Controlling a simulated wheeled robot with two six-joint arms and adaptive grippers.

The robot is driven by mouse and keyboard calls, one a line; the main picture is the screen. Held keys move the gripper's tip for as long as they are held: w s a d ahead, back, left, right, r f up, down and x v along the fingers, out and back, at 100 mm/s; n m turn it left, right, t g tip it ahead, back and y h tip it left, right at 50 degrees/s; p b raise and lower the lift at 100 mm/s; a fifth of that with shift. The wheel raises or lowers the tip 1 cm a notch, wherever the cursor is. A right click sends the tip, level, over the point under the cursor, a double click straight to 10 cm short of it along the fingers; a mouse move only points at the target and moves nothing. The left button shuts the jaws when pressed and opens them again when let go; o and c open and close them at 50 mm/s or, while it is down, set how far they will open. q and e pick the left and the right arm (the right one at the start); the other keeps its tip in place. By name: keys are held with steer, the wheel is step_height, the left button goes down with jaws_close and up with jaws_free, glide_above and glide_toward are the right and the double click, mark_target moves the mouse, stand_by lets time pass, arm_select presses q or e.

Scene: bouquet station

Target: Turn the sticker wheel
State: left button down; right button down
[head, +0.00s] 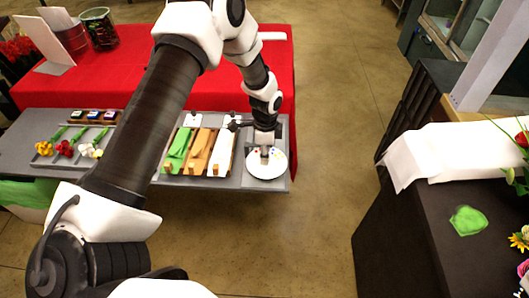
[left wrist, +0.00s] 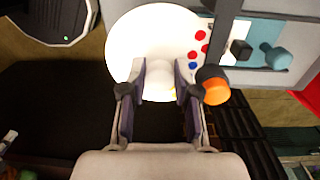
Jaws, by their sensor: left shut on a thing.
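The sticker wheel (head: 268,172) is a white disc at the right end of the grey station board, with small coloured dots on its face. In the left wrist view the wheel (left wrist: 125,45) fills the top middle, with red and blue stickers on its right side and a bit of yellow near the right finger. My left gripper (head: 265,150) points down over the wheel. In the left wrist view its two fingers (left wrist: 154,88) are closed around the wheel's pale centre part, which they partly hide. My right gripper is not in view.
Left of the wheel, green, orange and white wrap strips (head: 200,150) lie on the board. Flowers (head: 67,148) lie in a tray at far left. A red-covered table (head: 120,80) stands behind. A dark counter (head: 420,220) is at right, with open floor between. An orange-and-black knob (left wrist: 212,85) is close to the right finger.

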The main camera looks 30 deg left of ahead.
arm_select(q)
steer(key=n, duration=0.5)
steer(key=shift+w+r+p, duration=0.35)
steer(key=shift+r, duration=0.05)
steer(key=shift+n, duration=0.3)
steer(key=shift+d, duration=0.15)
steer(key=c, duration=0.8)
jaws_free()
steer(key=shift+c, duration=0.2)
steer(key=shift+s+d+f, duration=0.1)
steer(key=shift+s+f, duration=0.1)
steer(key=shift+s, duration=0.05)
